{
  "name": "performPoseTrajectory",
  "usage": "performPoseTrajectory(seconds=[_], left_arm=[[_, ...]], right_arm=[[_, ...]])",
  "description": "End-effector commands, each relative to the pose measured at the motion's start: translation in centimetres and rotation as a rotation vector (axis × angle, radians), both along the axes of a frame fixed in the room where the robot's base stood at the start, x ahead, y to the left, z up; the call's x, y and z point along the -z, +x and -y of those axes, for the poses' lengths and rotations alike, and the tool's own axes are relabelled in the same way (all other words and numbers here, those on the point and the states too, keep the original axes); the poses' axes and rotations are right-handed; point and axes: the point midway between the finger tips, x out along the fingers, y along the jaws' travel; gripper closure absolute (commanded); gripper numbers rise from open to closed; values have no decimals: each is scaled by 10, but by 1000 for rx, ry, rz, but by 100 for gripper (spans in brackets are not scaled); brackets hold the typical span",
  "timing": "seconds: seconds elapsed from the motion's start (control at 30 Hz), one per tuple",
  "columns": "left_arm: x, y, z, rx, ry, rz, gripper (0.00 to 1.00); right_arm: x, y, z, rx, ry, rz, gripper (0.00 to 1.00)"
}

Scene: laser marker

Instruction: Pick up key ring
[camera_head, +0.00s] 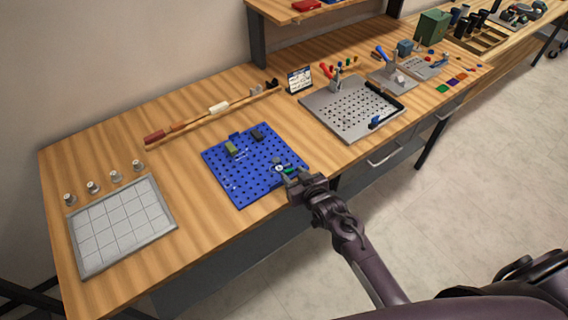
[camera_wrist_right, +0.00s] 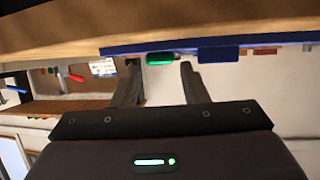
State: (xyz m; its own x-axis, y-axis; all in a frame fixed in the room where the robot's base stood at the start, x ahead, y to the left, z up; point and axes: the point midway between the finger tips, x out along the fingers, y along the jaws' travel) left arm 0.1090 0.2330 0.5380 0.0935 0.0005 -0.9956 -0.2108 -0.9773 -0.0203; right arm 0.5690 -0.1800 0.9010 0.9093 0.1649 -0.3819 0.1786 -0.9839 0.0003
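The key ring (camera_head: 279,168) appears to be the small pale ring near the right edge of the blue perforated board, with a green piece (camera_head: 290,172) beside it. My right gripper (camera_head: 289,177) is at that edge of the board, right by the green piece, and hides part of the area. In the right wrist view its two fingers (camera_wrist_right: 160,66) are apart, with a green rounded piece (camera_wrist_right: 161,58) in line with the gap between the tips. I cannot tell how far the green piece lies between them. My left gripper is not in view.
The blue board (camera_head: 222,180) also carries an olive block (camera_head: 231,149) and a dark block (camera_head: 258,135). A grey gridded tray (camera_head: 123,222) stands left and a grey perforated plate (camera_head: 347,122) right. Bare wood lies between the tray and the board.

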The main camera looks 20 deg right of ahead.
Motion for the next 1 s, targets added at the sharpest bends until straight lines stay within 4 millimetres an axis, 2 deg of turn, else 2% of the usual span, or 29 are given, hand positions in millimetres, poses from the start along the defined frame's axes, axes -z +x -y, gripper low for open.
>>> performPoseTrajectory(seconds=[0.1, 0.2, 0.47, 0.77, 1.0], left_arm=[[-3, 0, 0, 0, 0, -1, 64], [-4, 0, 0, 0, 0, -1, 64], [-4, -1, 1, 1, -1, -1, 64], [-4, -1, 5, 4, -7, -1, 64], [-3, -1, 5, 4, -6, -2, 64]], right_arm=[[4, 13, -3, 0, 1, 0, 60], [7, 18, -4, -1, 1, 0, 60], [8, 18, -4, 0, 0, 0, 60], [8, 18, -4, 0, 0, 1, 99], [7, 18, -4, 0, 0, 0, 100]])
